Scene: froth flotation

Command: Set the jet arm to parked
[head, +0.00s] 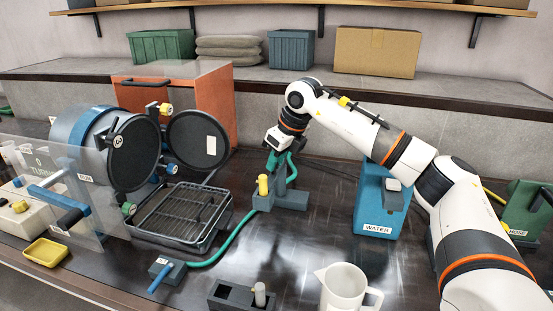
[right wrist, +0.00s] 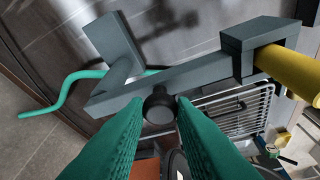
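The jet arm (head: 281,197) is a grey bar assembly with a yellow nozzle (head: 263,186) and a green hose (head: 215,255), standing on the bench right of the wire-rack tray. In the right wrist view, its grey bar (right wrist: 185,83) runs across, with the yellow nozzle (right wrist: 290,72) at the right. My right gripper (head: 279,163) reaches down to the jet arm. In the wrist view, its green fingers (right wrist: 160,112) sit on both sides of a dark round knob (right wrist: 159,104) and appear to touch it. My left gripper is not in view.
The black tray with a wire rack (head: 180,215) and the drum with round black lids (head: 134,155) stand left of the jet arm. A blue WATER container (head: 375,205) stands right. A white jug (head: 343,288) is in front. The dark bench between is mostly clear.

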